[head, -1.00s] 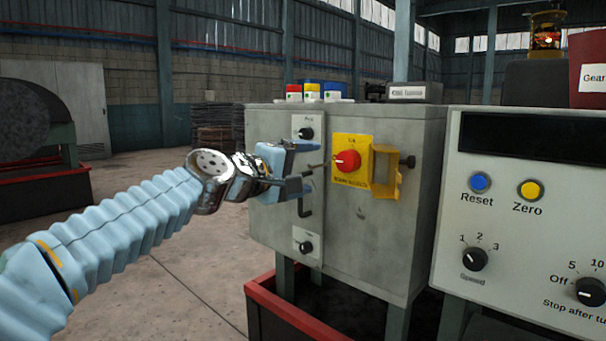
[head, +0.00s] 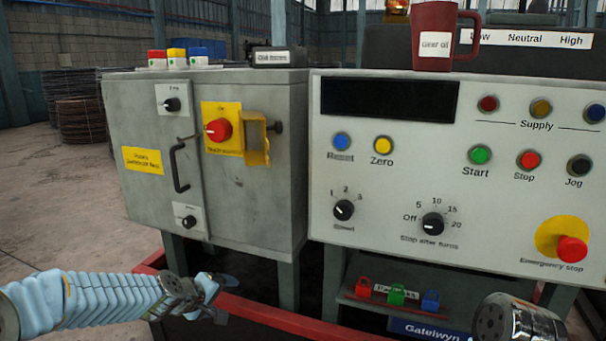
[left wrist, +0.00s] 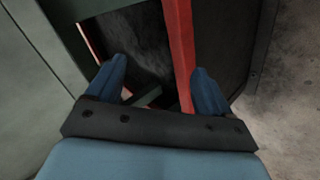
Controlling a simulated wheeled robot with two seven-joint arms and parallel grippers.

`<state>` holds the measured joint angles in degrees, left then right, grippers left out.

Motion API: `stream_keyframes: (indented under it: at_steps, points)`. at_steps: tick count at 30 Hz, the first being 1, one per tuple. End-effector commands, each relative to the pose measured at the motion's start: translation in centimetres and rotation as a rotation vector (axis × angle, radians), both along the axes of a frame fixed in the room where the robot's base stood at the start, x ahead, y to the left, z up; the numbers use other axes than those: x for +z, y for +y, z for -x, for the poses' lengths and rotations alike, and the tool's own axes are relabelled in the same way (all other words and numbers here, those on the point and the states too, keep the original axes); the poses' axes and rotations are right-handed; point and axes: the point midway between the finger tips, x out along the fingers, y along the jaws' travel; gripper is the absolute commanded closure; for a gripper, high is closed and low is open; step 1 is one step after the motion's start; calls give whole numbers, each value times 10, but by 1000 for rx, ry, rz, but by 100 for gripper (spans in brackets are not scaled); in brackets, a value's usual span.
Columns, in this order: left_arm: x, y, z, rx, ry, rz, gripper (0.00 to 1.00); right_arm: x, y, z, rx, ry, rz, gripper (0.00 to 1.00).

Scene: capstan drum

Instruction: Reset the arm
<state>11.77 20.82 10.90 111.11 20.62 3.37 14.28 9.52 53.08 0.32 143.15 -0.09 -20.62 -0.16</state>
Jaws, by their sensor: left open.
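My left arm reaches in low at the left of the head view. My left gripper (head: 222,297) is open and empty, below the grey cabinet (head: 270,218) and by the red rail (head: 285,314). In the left wrist view its two blue fingers (left wrist: 156,82) stand apart, with the red rail (left wrist: 181,60) and dark frame behind them. The cabinet door is closed, with a black handle (head: 179,166). A red rotary switch (head: 218,130) on a yellow plate has a yellow hinged guard (head: 256,140) swung to its right. Part of my right arm shows at the bottom right; its gripper is not seen.
The control panel (head: 400,165) stands right of the cabinet, with a blue Reset button (head: 342,141) and an emergency stop (head: 570,249). A gear oil mug (head: 433,35) stands on top. Padlocks (head: 397,294) sit on a low shelf. Floor is open at left.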

Motion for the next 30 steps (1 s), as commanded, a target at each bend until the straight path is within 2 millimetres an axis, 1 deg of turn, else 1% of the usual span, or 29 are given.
stream_keyframes:
  at_steps: [1, 2, 3, 5, 6, 8, 9, 11, 12, 15, 18, 19, 22, 30]
  points:
    - [-40, -11, 16, -44, 65, -37, 19, 7, 1, 0, 1, 0, -1, 57]
    - [-64, -16, 27, -72, 98, -62, 19, 9, 1, 0, 2, 0, -1, 57]
    - [-95, -23, 44, -114, 142, -94, 19, 11, 2, 1, 3, 1, -2, 57]
    - [-137, -34, 73, -182, 205, -139, 19, 15, 2, 1, 4, 1, -3, 57]
    - [-163, -42, 96, -233, 245, -166, 19, 18, 3, 1, 5, 2, -3, 57]
    - [-197, -53, 133, -313, 302, -201, 19, 22, 4, 2, 6, 2, -4, 57]
    - [-217, -60, 159, -368, 338, -219, 19, 24, 4, 2, 8, 3, -5, 57]
    - [-240, -68, 197, -446, 384, -240, 19, 28, 5, 2, 9, 3, -6, 57]
    - [-251, -74, 220, -495, 409, -250, 19, 29, 5, 2, 9, 3, -6, 57]
    - [-269, -82, 268, -593, 456, -263, 19, 33, 6, 3, 11, 3, -7, 57]
    - [-277, -87, 297, -654, 483, -266, 19, 34, 7, 3, 12, 4, -9, 57]
    - [-278, -88, 302, -665, 486, -266, 19, 34, 7, 3, 12, 4, -9, 57]
    - [-280, -89, 310, -682, 492, -267, 19, 34, 7, 3, 13, 4, -9, 57]
    - [-280, -89, 309, -681, 491, -266, 19, 34, 7, 3, 13, 4, -9, 57]
